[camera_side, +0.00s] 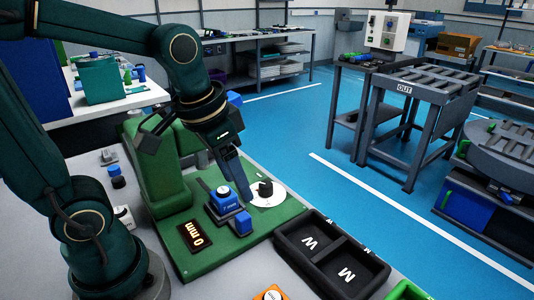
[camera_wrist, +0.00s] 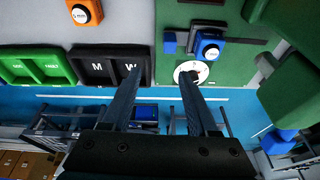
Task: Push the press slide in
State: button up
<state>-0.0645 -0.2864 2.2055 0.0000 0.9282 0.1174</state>
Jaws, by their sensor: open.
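The green press (camera_side: 205,258) stands on the grey table, with a "0 mm" display (camera_side: 194,235) on its base. A blue slide-like part (camera_side: 224,199) with a labelled top sits on the base, with a smaller blue block (camera_side: 243,223) in front. My gripper (camera_wrist: 160,75) is open and empty, pointing down near the disc. In the side view a finger hides part of the disc; whether it touches anything is unclear.
A black two-part tray marked W and M (camera_side: 322,252) lies right of the press. A green tray (camera_wrist: 38,68) and an orange button (camera_wrist: 86,12) are farther along the table. The press's tall green body (camera_side: 153,165) stands close to my gripper.

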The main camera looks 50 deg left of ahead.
aim_at(243, 216)
jog(key=w+f+g, duration=0.1)
jog(key=a+f+g, duration=0.1)
jog(key=f, duration=0.1)
jog(key=w+f, duration=0.1)
jog(key=f, duration=0.1)
jog(key=shift+w+a+f+g, duration=0.25)
jog(key=shift+w+a+g, duration=0.05)
jog(key=shift+a+g, duration=0.1)
jog(key=shift+s+a+f+n+g, duration=0.15)
jog(key=shift+f+n+g, duration=0.15)
jog(key=shift+f, duration=2.85)
grip_shut()
